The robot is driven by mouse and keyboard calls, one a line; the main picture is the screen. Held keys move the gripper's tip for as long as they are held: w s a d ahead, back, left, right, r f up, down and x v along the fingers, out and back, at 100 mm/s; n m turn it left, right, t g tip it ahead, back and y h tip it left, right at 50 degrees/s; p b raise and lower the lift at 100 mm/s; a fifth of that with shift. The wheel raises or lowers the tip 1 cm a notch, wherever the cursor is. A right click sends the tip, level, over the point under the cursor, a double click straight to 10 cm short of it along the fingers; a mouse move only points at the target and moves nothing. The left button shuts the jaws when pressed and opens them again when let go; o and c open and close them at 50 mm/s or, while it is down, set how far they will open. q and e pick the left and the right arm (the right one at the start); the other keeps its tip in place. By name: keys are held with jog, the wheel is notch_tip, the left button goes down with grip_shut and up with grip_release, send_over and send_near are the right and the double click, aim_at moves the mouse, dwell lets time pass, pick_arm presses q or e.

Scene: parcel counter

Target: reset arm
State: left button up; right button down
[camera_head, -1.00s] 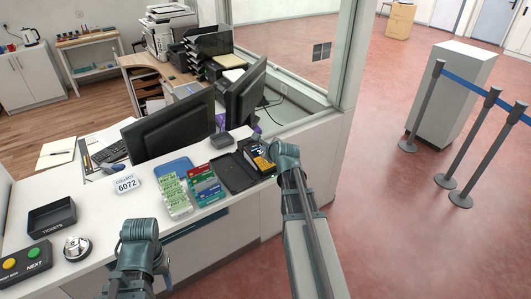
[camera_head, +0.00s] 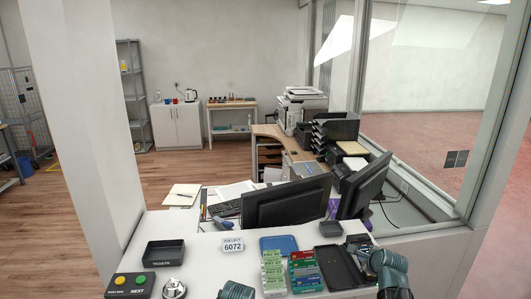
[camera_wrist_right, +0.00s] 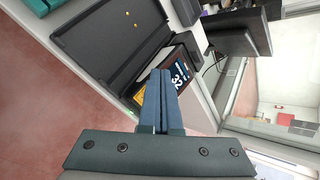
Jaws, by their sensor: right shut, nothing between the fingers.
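My right gripper (camera_wrist_right: 158,92) is shut and empty in the wrist view, its two blue-grey fingers together. It points over the counter toward a dark box with a blue and orange label (camera_wrist_right: 180,75). I cannot tell if the fingertips touch it. In the head view my right arm comes in at the bottom right, by the open black case (camera_head: 341,268); its fingers are hard to make out there. Only a top part of my left arm shows at the bottom edge, and its gripper is not visible.
The white counter (camera_head: 205,258) bears a TICKETS tray (camera_head: 165,254), a bell (camera_head: 174,288), a button box (camera_head: 130,286), a 6072 sign (camera_head: 233,246), green cards (camera_head: 274,273) and red-green cards (camera_head: 304,270). Monitors (camera_head: 287,203) stand behind. A glass partition rises on the right.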

jog(key=s+a+f+n+g, duration=0.3)
jog(key=s+a+n+g, duration=0.2)
jog(key=s+a+n, duration=0.7)
jog(key=s+a+f+n+g, duration=0.4)
jog(key=s+a+n, duration=0.8)
jog(key=a+n, duration=0.4)
jog(key=shift+a+f+n+g, duration=0.35)
jog(key=shift+a+g, duration=0.25)
jog(key=shift+a, duration=0.3)
jog(key=shift+s, duration=0.1)
